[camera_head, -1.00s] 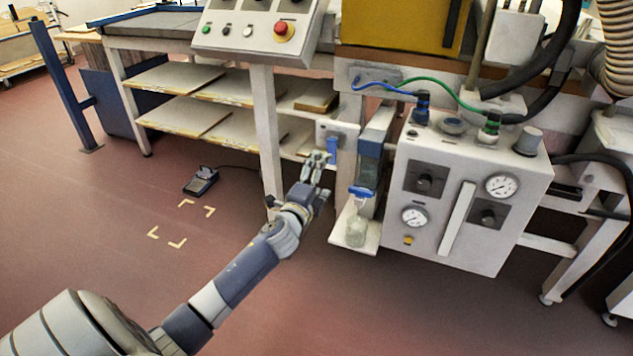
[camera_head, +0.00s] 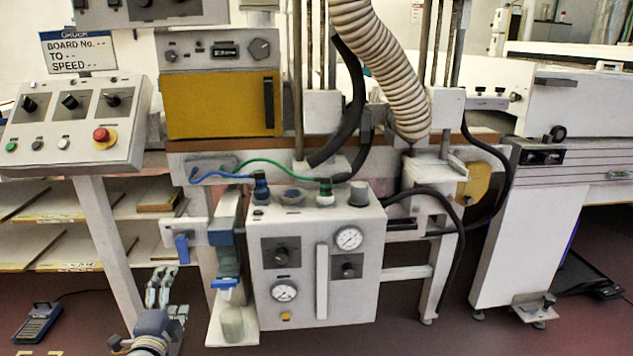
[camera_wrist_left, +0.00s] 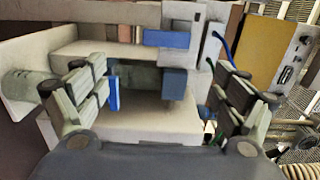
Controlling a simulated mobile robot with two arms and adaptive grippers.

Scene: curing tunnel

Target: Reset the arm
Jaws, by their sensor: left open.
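My left gripper (camera_head: 166,292) shows low at the left in the head view, below and slightly left of a blue lever (camera_head: 182,249) on a white plate. Its fingers are spread, with nothing between them. In the left wrist view the gripper (camera_wrist_left: 160,88) is wide open, one finger at each side. Most of my left arm is cut off by the bottom edge of the head view. My right gripper is in neither view.
A control panel with a red button (camera_head: 102,138) stands above the gripper. To its right are a regulator with a blue bottom (camera_head: 227,283), a clear jar (camera_head: 232,325) on a shelf and a white gauge box (camera_head: 318,268).

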